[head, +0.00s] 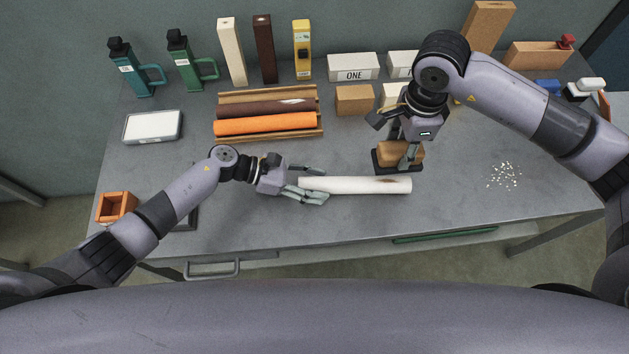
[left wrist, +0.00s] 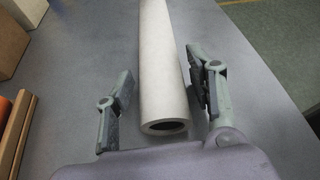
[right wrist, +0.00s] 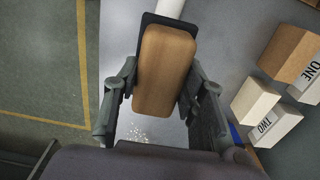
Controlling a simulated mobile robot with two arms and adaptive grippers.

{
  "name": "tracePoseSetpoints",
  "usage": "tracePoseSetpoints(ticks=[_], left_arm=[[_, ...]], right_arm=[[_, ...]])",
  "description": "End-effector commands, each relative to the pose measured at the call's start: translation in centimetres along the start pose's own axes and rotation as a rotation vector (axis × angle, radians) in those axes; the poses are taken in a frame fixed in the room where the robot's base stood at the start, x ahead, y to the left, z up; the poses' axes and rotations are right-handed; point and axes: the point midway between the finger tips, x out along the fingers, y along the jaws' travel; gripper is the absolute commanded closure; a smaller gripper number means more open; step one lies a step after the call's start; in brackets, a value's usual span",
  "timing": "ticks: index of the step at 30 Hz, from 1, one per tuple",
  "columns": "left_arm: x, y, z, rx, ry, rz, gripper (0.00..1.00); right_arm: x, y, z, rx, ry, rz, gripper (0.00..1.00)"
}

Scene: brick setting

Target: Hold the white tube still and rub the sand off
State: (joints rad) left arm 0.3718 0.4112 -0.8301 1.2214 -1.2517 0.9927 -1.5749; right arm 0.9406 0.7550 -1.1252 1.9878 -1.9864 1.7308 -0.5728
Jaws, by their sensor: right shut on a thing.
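The white tube (head: 350,185) lies lengthwise across the front middle of the table, with a brown sandy patch near its right end. In the left wrist view the tube (left wrist: 163,60) shows its hollow near end. My left gripper (head: 318,184) is at the tube's left end, its fingers apart on either side, with gaps visible in the left wrist view (left wrist: 160,98). My right gripper (right wrist: 157,95) is shut on a wooden block with a dark base (right wrist: 166,70). This block (head: 393,155) is just behind the tube's right end; whether it touches the tube I cannot tell.
Pale grains (head: 505,176) are scattered on the table at the right. A rack (head: 318,133) with a brown and an orange tube stands behind my left gripper. A small orange box (head: 117,206) is at the left front. Blocks and bottles line the back.

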Motion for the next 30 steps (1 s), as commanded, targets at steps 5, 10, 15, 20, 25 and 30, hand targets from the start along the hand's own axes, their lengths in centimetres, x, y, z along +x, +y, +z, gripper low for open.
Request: tracePoseSetpoints(ticks=[5, 10, 15, 20, 25, 30], left_arm=[[-0.03, 0.0, 0.0, 0.0, 0.0, 0.0, 0.64], [-0.03, 0.01, 0.0, 0.0, 0.0, 0.0, 0.75], [-0.04, 0.01, 0.0, 0.0, 0.0, 0.0, 0.86], [-0.04, 0.01, -0.01, 0.0, 0.0, 0.001, 0.97], [-0.04, 0.01, -0.01, -0.001, 0.0, 0.001, 1.0], [-0.04, 0.01, -0.02, -0.001, 0.0, 0.001, 1.0]], right_arm=[[-0.05, -0.03, 0.01, 0.0, 0.0, -0.001, 0.92], [-0.05, -0.03, 0.01, 0.0, 0.0, -0.001, 0.92], [-0.05, -0.03, 0.01, 0.0, 0.0, -0.001, 0.92], [-0.05, -0.03, 0.01, 0.0, 0.0, -0.001, 0.92], [-0.05, -0.03, 0.01, 0.0, 0.0, -0.001, 0.92], [-0.05, -0.03, 0.01, 0.0, 0.0, -0.001, 0.92]])
